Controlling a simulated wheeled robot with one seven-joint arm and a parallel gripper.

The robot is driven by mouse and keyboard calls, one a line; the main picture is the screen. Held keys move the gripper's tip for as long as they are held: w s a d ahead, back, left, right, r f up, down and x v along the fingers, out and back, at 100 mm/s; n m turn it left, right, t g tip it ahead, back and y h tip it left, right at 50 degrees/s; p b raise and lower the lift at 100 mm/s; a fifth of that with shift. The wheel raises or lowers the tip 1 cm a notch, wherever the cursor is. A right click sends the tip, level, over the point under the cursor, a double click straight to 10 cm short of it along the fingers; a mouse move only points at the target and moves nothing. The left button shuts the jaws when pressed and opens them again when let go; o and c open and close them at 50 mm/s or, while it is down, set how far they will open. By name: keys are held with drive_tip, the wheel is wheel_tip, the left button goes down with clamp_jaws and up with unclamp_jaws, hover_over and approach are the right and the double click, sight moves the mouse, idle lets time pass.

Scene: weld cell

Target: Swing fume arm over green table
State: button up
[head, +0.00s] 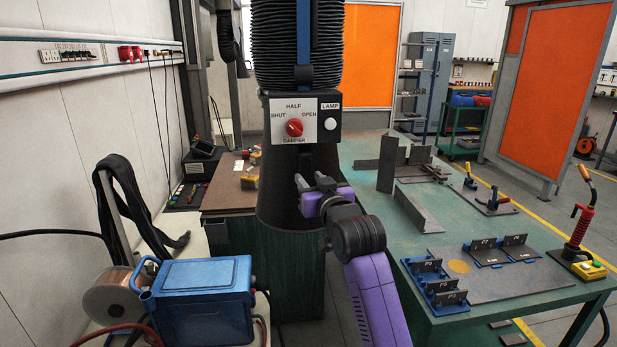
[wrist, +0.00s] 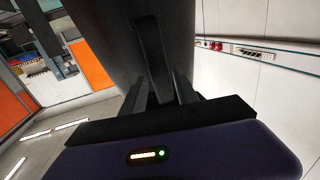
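The fume arm's black ribbed hose (head: 297,50) hangs at the top centre of the head view. Below it is a panel (head: 302,118) with a red damper knob and a lamp button, then the dark hood (head: 278,185). The hood is left of the green table (head: 365,225), in front of the brown-topped bench. My purple gripper (head: 314,184) is at the hood's right front. In the wrist view, my gripper (wrist: 160,88) has its fingers apart, one either side of a dark upright bar (wrist: 152,50) on the hood. Gaps show beside the bar; contact is hard to judge.
Angled steel plates (head: 388,162), clamps (head: 490,200) and a fixture plate (head: 490,275) stand on the green table. A red torch (head: 580,225) stands at its right edge. A blue box-shaped machine (head: 205,300) is at the lower left. The brown-topped bench (head: 222,190) is behind the hood.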

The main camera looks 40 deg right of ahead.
drive_tip(key=shift+x, duration=0.8)
drive_tip(key=shift+c, duration=0.5)
clamp_jaws()
drive_tip(key=shift+s+d, duration=0.1)
idle(0.4)
